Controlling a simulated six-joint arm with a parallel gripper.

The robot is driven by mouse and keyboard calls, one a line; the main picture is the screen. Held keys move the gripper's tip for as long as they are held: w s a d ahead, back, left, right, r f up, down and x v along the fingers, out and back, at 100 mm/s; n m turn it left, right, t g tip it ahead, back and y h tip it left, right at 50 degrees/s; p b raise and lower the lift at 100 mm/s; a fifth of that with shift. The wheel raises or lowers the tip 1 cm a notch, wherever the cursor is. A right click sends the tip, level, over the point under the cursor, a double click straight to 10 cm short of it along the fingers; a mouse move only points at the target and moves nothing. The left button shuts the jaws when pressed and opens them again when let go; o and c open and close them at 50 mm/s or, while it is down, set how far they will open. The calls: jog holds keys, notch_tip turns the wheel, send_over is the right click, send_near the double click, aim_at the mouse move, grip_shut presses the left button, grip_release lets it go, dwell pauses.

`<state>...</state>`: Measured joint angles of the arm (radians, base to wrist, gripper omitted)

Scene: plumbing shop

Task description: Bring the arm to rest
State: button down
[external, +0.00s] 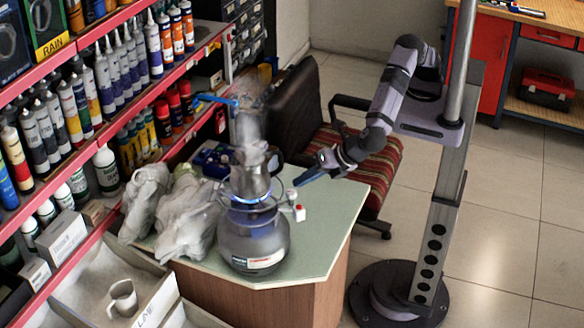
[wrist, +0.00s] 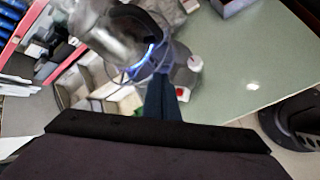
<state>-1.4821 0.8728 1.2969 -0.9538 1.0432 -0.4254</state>
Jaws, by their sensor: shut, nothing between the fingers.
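My gripper (external: 301,181) is at the end of my arm, just above the right part of the green-topped counter (external: 325,215) in the external view. Its blue fingers are together and point down-left, to the right of the metal pot on the burner. In the wrist view the fingers (wrist: 160,98) stand close together at the centre, with nothing seen between them. The fingertips overlap the burner's edge there; I cannot tell the exact gap.
A grey gas cylinder (external: 252,240) carries a burner with a blue flame and a steaming metal pot (external: 250,180). Plastic bags (external: 188,220) lie left of it. A striped chair (external: 375,165) is behind the counter. Shelves of bottles line the left.

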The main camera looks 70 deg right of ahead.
jog(key=s+d+f+m+g+h, duration=0.2)
jog(key=s+d+f+m+g, duration=0.15)
jog(key=s+d+f, duration=0.45)
jog(key=s+d+f+m+g+h, duration=0.25)
jog(key=d+f+m, duration=0.2)
jog(key=d, duration=0.45)
jog(key=w+d+r+m+g+y, duration=0.1)
jog(key=w+d+r+m, duration=0.2)
jog(key=d, duration=0.9)
jog(key=w+d+r+m+g+y, duration=0.1)
jog(key=w+d+r+m, duration=0.2)
jog(key=d+m, duration=0.7)
jog(key=w+d+r+m+g+y+b, duration=0.1)
jog(key=w+d+r+m, duration=0.3)
jog(key=d, duration=1)
jog(key=r+m, duration=0.1)
jog(key=m, duration=0.2)
jog(key=shift+d, duration=0.35)
